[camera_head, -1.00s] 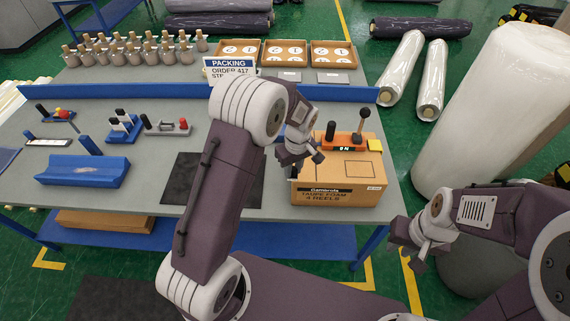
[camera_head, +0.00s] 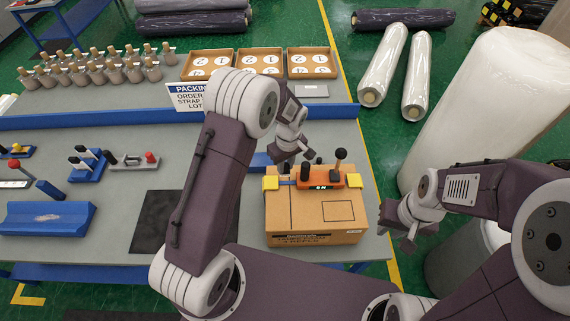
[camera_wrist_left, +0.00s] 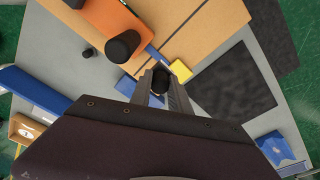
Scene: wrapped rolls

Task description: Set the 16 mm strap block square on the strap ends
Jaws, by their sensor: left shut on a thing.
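My left gripper (camera_head: 291,163) is just beyond the left end of an orange tool (camera_head: 322,180) on the carton (camera_head: 315,210). In the left wrist view my left gripper (camera_wrist_left: 160,88) is shut on a black upright handle (camera_wrist_left: 160,77), which I take to be the strap block's. Its lower body is mostly hidden by the fingers. A blue strap (camera_head: 286,183) shows between the orange tool and the left yellow corner piece (camera_head: 270,183); the strap ends cannot be made out. My right gripper (camera_head: 402,228) is open and empty, right of the carton.
A second yellow corner piece (camera_head: 354,180) sits at the carton's right edge. The orange tool's black ball lever (camera_head: 340,155) stands upright. A dark mat (camera_head: 158,220) lies left of the carton. A blue rack (camera_head: 88,165) with handled pieces stands further left. A packing sign (camera_head: 187,97) stands behind.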

